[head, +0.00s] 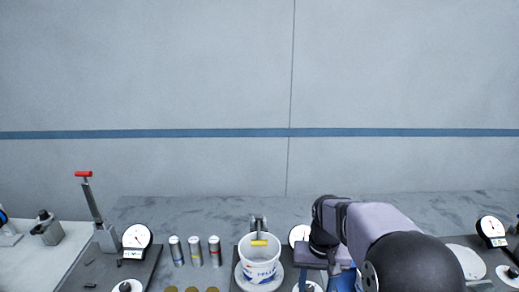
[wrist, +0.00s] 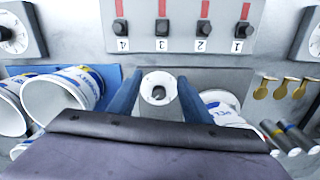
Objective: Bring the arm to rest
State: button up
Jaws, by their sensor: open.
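My gripper (wrist: 158,76) shows in the wrist view as two blue fingers spread apart with nothing held between them. Beyond and between them is a white round part with a dark knob (wrist: 158,92), on a grey mount; whether a finger touches it I cannot tell. In the head view my arm comes in from the lower right and bends down right of a white tub (head: 261,262). The fingertips cannot be made out there.
The wrist view shows white tubs (wrist: 52,102) at left, a numbered panel with red-marked switches (wrist: 182,30) at the back, and brass pieces (wrist: 262,90) at right. In the head view, small cylinders (head: 195,251) and a dial gauge (head: 136,237) stand left of the tub.

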jog(key=s+f, duration=0.2)
jog(key=s, duration=0.7)
jog(key=s+f+n, duration=0.1)
jog(key=s, duration=0.8)
jog(key=shift+a+f+n, duration=0.15)
jog(key=shift+f+n, duration=0.15)
jog(key=shift+f, duration=0.05)
notch_tip(320, 180, up, 4)
jog(key=n, duration=1.6)
send_over(310, 288)
jog(key=shift+f+p, duration=0.2)
jog(key=shift+p, duration=0.15)
jog(key=shift+f+p, duration=1.25)
jog(key=shift+f, duration=2.4)
jog(key=c, duration=1.1)
